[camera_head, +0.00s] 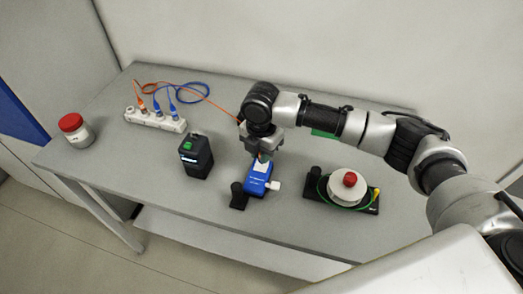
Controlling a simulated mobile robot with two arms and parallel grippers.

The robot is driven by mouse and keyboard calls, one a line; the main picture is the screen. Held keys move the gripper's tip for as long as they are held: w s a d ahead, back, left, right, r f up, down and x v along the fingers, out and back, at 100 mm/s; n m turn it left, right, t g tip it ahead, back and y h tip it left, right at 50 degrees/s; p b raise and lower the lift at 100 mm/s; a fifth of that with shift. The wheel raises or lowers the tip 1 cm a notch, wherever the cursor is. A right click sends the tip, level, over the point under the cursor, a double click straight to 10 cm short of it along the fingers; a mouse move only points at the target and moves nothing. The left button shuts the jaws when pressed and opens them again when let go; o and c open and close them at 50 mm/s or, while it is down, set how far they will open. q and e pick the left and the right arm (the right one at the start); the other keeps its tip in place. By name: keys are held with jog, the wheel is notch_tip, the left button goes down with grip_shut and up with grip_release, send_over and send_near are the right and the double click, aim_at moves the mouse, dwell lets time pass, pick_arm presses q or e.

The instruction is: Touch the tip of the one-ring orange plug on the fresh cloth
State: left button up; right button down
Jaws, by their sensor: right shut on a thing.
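My right gripper (262,154) points down over a blue cleaner (257,184) in the middle of the table. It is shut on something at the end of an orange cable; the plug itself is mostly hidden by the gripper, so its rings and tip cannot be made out. A pale cloth patch (261,167) shows on top of the cleaner, just below the fingers. I cannot tell whether the plug's tip touches it. My left gripper is not in view.
A white socket strip (153,120) with orange and blue plugs stands at the back left. A black box (196,156) stands left of the cleaner, a reel (346,190) right of it. A red-lidded jar (76,130) stands far left. The table's front left is clear.

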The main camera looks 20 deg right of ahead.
jog(key=shift+f, duration=0.4)
dwell(0.5)
jog(key=shift+r+p, duration=2.55)
jog(key=shift+p, duration=0.2)
